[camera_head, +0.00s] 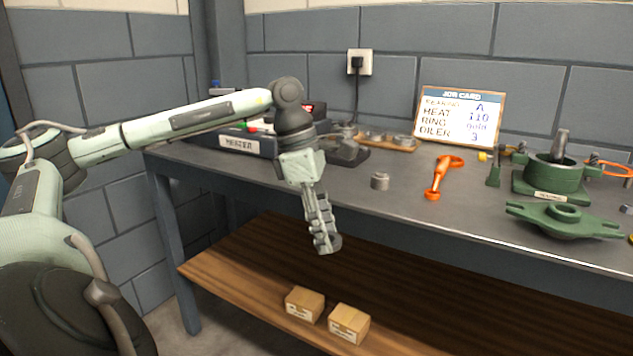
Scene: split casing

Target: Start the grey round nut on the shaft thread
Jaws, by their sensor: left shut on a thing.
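My left gripper (326,243) hangs in front of the bench's front edge, fingers pointing down. It is shut on a small dark grey thing at its fingertips, mostly hidden by the fingers, so I cannot tell if this is the nut. A grey shaft (561,144) stands up out of the green round casing (552,179) at the right. Its thread is too small to see. My right gripper is not in view.
A green flanged cover (562,220) lies before the casing. An orange tool (437,182) lies mid-bench. A heater (246,141) and a wooden board (408,148) with grey rings are at the back, near the job card (459,116). Two boxes (348,324) sit on the lower shelf.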

